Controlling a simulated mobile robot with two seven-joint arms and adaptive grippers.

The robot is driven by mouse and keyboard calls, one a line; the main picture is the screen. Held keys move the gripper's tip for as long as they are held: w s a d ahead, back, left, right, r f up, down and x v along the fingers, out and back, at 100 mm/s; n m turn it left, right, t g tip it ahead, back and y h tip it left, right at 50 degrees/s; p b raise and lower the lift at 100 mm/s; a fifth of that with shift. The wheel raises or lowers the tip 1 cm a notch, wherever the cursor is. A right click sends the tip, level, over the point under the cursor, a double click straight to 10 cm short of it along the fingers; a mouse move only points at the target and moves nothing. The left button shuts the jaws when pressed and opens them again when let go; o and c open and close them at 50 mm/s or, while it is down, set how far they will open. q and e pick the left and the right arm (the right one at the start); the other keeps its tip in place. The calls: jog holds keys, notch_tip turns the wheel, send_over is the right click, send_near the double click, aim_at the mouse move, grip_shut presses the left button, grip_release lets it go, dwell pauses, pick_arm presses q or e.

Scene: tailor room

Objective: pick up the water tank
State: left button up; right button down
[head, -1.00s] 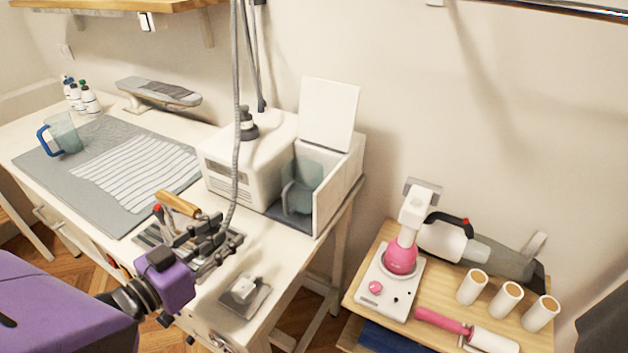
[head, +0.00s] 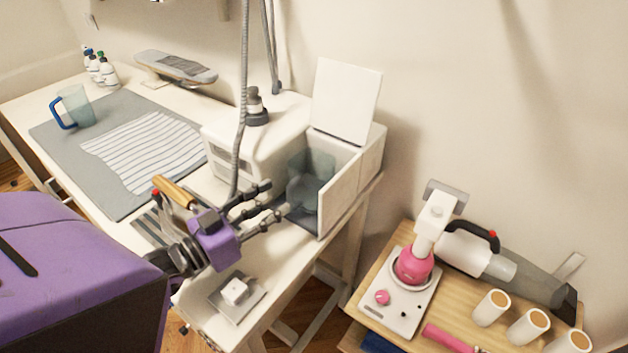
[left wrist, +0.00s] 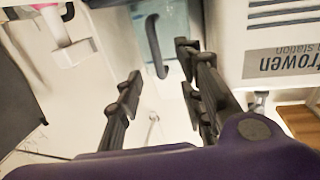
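The water tank (head: 306,188) is a translucent bluish-grey container with a handle. It sits in the open side compartment of the white steam station (head: 262,135), under a raised white lid. In the left wrist view the tank (left wrist: 175,28) is at the top, with its dark curved handle pointing toward me. My left gripper (head: 274,199) is just in front of the compartment opening. In the left wrist view the left gripper (left wrist: 158,68) has its fingers apart with nothing between them; the handle lies beyond the gap. My right gripper is not in view.
An iron with a wooden handle (head: 175,192) is beside my left wrist. A clear jug with a blue handle (head: 75,107) stands on the grey mat (head: 110,205). A small white block on a plate (head: 236,291) is near the front. A wooden side table (head: 460,300) holds several items.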

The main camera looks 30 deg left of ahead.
aim_at(289, 191)
pick_arm(q)
jog(key=x, duration=0.5)
jog(key=shift+p, duration=0.3)
jog(key=shift+w, duration=0.25)
jog(key=shift+s, duration=0.1)
jog(key=shift+c, duration=2.2)
grip_shut()
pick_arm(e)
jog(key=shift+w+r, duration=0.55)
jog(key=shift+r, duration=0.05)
